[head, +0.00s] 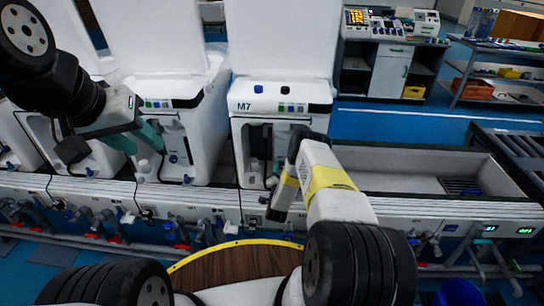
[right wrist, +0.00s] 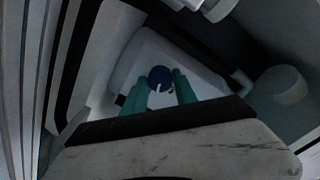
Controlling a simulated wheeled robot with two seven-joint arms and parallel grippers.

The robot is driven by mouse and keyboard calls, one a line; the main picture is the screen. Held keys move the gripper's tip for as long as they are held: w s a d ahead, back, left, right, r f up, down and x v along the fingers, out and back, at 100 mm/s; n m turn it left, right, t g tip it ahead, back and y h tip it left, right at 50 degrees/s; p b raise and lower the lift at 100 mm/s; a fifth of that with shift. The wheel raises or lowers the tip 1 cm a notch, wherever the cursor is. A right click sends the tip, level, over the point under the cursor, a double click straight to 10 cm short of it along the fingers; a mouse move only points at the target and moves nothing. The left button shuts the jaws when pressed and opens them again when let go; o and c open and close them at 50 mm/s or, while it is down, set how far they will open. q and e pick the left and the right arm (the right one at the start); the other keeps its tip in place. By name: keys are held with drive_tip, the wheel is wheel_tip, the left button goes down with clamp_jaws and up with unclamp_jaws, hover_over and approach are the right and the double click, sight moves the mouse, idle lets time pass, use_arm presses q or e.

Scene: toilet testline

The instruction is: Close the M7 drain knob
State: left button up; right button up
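The M7 unit (head: 282,97) is a white cabinet with a dark front opening, in the middle of the head view. In the right wrist view, a round dark blue knob (right wrist: 160,78) with a small pale mark sits against a white surface. My right gripper's green fingers (right wrist: 161,88) stand apart on the near left and right sides of the knob. Contact with it is not clear. In the head view my right gripper (head: 283,190) is at the M7 opening, its fingertips hidden. My left gripper (head: 148,150) hangs in front of the units to the left, its teal fingers apart and empty.
In the right wrist view, the white cavity walls close in around the gripper, with a pale cylinder (right wrist: 280,86) on the right. Another similar unit (head: 175,130) stands left of M7. A long sink trough (head: 420,160) lies to the right. Pipes and valves run below the bench.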

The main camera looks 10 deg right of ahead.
clamp_jaws()
drive_tip(key=n, duration=0.5)
drive_tip(key=shift+n, duration=0.3)
drive_tip(key=n, duration=0.4)
drive_tip(key=shift+n, duration=2.2)
drive_tip(key=shift+s, duration=0.1)
drive_tip(key=o, duration=0.9)
unclamp_jaws()
